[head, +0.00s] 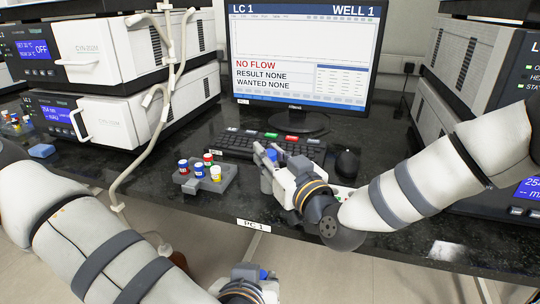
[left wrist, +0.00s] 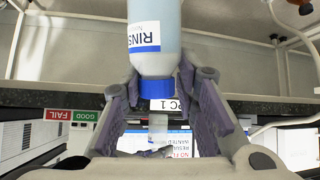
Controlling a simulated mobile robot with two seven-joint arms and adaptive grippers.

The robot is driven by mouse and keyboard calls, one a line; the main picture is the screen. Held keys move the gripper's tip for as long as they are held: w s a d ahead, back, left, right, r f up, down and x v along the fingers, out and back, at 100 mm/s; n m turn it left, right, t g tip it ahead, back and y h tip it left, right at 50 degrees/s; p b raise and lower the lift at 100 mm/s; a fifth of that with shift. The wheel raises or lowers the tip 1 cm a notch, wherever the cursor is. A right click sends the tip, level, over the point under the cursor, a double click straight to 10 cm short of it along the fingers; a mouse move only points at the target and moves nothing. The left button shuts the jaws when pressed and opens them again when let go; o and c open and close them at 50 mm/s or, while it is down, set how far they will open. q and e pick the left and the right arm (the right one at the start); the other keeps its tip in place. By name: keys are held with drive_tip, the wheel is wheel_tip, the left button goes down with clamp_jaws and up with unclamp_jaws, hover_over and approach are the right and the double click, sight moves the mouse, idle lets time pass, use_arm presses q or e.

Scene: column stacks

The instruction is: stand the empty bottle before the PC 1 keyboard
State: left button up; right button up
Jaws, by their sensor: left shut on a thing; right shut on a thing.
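The PC 1 keyboard (head: 235,142) lies on the black bench below the monitor. My right gripper (head: 267,158) is at the keyboard's front edge, shut on a bluish bottle-like thing (head: 266,184) that is largely hidden by the fingers. Whether it touches the bench I cannot tell. My left gripper (head: 250,277) is low at the bottom edge, in front of the bench. In the left wrist view this gripper (left wrist: 160,105) is shut around the blue cap of a pale bottle (left wrist: 152,60), its label partly reading "RINS".
A grey rack (head: 207,184) with several coloured-cap vials stands left of my right gripper. A mouse (head: 346,163) lies right of the keyboard, the monitor (head: 300,55) behind. Stacked instruments flank both sides. A "PC 1" label (head: 254,226) marks the bench's front edge.

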use_arm(q)
drive_tip(key=shift+f, duration=0.1)
use_arm(e)
drive_tip(key=shift+f, duration=0.15)
drive_tip(key=o, duration=0.8)
drive_tip(key=shift+o, duration=0.2)
drive_tip(key=shift+r, duration=0.2)
use_arm(q)
drive_tip(key=shift+r, duration=0.25)
use_arm(e)
drive_tip(key=shift+s+d, duration=0.2)
drive_tip(key=shift+s, duration=0.15)
use_arm(q)
drive_tip(key=shift+w+r+p, duration=0.15)
drive_tip(key=shift+r+p, duration=0.35)
drive_tip(key=shift+r, duration=0.3)
use_arm(e)
drive_tip(key=v, duration=1.1)
drive_tip(key=shift+s, duration=0.15)
drive_tip(key=shift+d+f, duration=0.1)
